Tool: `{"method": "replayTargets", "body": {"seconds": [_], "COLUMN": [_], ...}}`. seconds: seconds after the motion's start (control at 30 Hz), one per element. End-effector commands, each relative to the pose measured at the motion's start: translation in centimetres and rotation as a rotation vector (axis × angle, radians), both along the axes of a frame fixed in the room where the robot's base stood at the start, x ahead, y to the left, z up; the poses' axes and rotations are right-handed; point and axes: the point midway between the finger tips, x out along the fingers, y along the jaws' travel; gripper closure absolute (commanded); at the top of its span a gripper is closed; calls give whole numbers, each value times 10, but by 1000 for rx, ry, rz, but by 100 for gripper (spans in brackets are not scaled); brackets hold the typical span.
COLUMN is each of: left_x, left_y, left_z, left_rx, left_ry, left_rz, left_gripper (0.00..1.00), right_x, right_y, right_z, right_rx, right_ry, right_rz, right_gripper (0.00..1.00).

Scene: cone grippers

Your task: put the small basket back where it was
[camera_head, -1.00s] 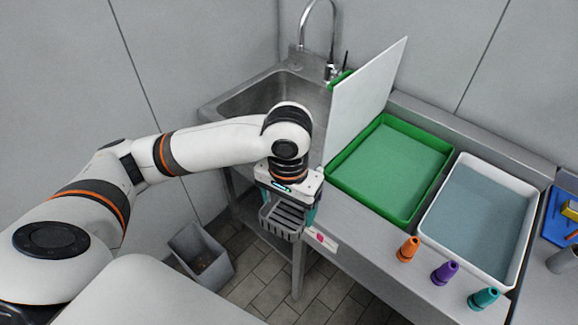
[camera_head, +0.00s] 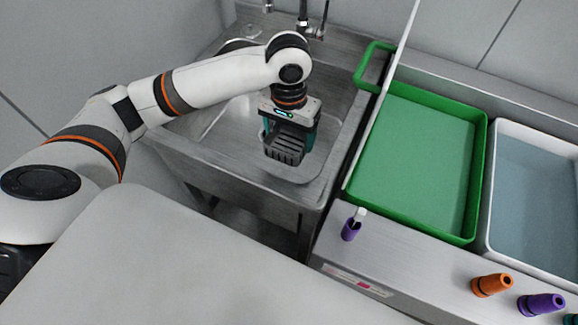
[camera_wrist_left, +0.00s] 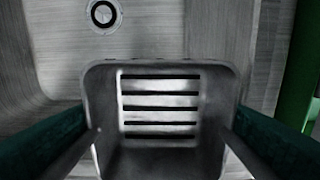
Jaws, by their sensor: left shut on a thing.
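The small grey basket (camera_head: 285,150), with slots in its bottom, hangs from my left gripper (camera_head: 289,132) over the sink (camera_head: 238,135) in the head view. My left gripper is shut on the basket, with its teal fingers on either side. In the left wrist view the basket (camera_wrist_left: 160,155) is seen from above, its slotted bottom clear and nothing inside. The sink floor (camera_wrist_left: 150,30) with a round drain (camera_wrist_left: 104,14) shows past it. I cannot tell how far the basket is above the sink floor. My right gripper is not in view.
Right of the sink stand a white upright panel (camera_head: 383,95), a green tray (camera_head: 478,160) and a white tray (camera_head: 490,195). A purple cone (camera_head: 350,230) stands by the panel; orange (camera_head: 492,285) and purple (camera_head: 541,304) ones are at the front. The tap (camera_head: 303,15) is behind.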

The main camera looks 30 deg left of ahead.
Motion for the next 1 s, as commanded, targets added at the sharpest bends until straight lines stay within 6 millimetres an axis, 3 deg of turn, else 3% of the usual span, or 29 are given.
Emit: {"method": "replayTargets", "body": {"seconds": [0.03,0.1,0.3,0.47,0.8,1.0], "left_x": [8,19,39,44,44,43], "left_y": [3,8,19,23,23,23], "left_z": [-33,-54,-92,-107,-152,-184], "left_rx": [0,1,6,7,9,9], "left_ry": [0,-2,-8,-7,-9,-7], "left_rz": [7,13,23,26,25,26], "left_gripper": [44,44,44,44,44,44], "right_x": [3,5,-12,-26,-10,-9], "right_y": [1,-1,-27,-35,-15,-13], "right_z": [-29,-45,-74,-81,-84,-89], "right_rx": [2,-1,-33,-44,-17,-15], "right_ry": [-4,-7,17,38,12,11], "right_rz": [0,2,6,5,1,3], "right_gripper": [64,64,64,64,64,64]}}
